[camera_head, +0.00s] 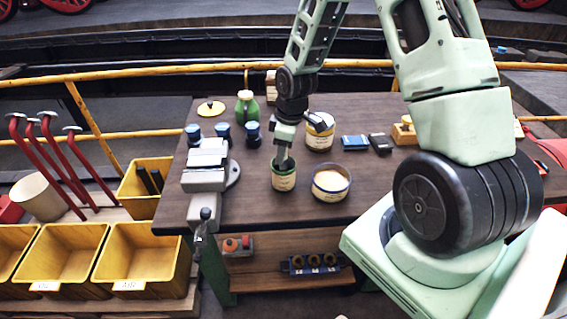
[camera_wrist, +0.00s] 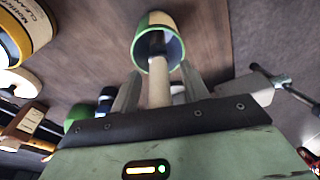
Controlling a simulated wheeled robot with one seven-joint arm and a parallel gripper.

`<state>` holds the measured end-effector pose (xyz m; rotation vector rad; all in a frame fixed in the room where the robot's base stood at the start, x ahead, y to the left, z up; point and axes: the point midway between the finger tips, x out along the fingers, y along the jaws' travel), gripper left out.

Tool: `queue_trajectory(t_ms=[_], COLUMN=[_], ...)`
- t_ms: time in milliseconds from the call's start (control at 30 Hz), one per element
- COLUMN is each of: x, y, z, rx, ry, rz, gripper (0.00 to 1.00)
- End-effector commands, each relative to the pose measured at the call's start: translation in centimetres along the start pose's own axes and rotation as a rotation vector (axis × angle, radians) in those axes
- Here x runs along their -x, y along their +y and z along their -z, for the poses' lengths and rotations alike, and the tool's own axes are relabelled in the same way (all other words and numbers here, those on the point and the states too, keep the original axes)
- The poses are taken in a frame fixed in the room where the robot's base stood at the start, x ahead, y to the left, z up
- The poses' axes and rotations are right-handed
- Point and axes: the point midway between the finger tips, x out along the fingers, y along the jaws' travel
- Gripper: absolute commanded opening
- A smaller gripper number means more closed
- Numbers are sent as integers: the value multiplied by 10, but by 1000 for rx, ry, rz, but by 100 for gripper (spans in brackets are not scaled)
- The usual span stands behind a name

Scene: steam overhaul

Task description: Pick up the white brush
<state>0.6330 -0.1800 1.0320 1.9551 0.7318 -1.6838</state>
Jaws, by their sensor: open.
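The white brush (camera_wrist: 158,88) shows in the wrist view as a pale round handle rising from a small green-rimmed tin (camera_wrist: 147,24). The tin also stands near the front of the bench in the head view (camera_head: 284,181). My gripper (camera_head: 284,161) is directly above this tin, pointing down. In the wrist view its two fingers (camera_wrist: 160,84) are spread, one on each side of the handle, with visible gaps. The brush's lower end is hidden inside the tin. In the head view my gripper hides most of the handle.
An open tin of cream-coloured stuff (camera_head: 331,184) stands close right of the green tin. Another labelled tin (camera_head: 320,137) is behind. A grey vise (camera_head: 206,165) is to the left. Several dark blue jars (camera_head: 223,131) and a green bottle (camera_head: 247,106) stand at the back left.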

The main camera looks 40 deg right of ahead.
Motion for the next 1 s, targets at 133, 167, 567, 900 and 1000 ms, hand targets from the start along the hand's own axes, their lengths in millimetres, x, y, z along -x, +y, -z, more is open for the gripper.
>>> queue_trajectory(t_ms=[133,167,567,900,1000], x=[-3,-3,-3,3,12], y=[0,0,0,1,1], z=[0,0,0,1,3], rx=[0,0,0,0,-1], ry=[1,1,1,2,3], rz=[-1,-2,-1,-2,-4], gripper=[45,45,0,0,0])
